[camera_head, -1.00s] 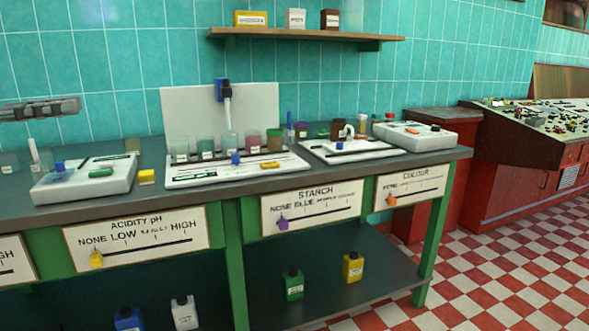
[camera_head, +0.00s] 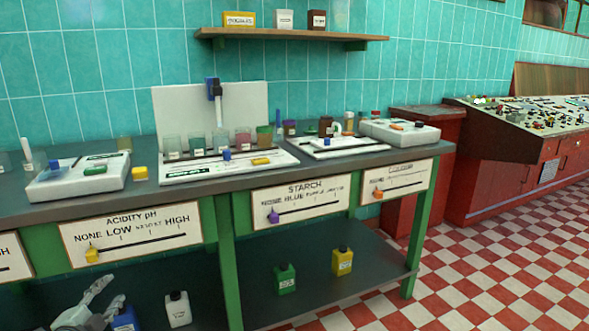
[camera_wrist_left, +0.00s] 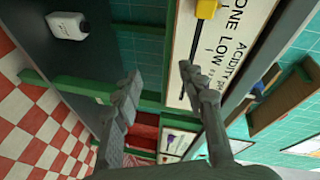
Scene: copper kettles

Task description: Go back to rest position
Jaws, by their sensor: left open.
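My left gripper (camera_head: 108,298) shows at the bottom left of the head view, low in front of the bench's lower shelf. It overlaps the view of a blue bottle (camera_head: 126,319); I cannot tell if they touch. In the left wrist view its two fingers (camera_wrist_left: 158,88) are spread wide with nothing between them. Beyond them are the acidity pH panel (camera_wrist_left: 222,50) with its yellow slider (camera_wrist_left: 206,9) and a white bottle (camera_wrist_left: 68,24) on the shelf. My right gripper is not in view.
The green-legged bench (camera_head: 225,262) carries test stations and jars on top. Its lower shelf (camera_head: 320,285) holds a white bottle (camera_head: 177,309), a green bottle (camera_head: 286,279) and a yellow bottle (camera_head: 342,261). A red console (camera_head: 520,165) stands at the right. The checkered floor (camera_head: 480,270) there is clear.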

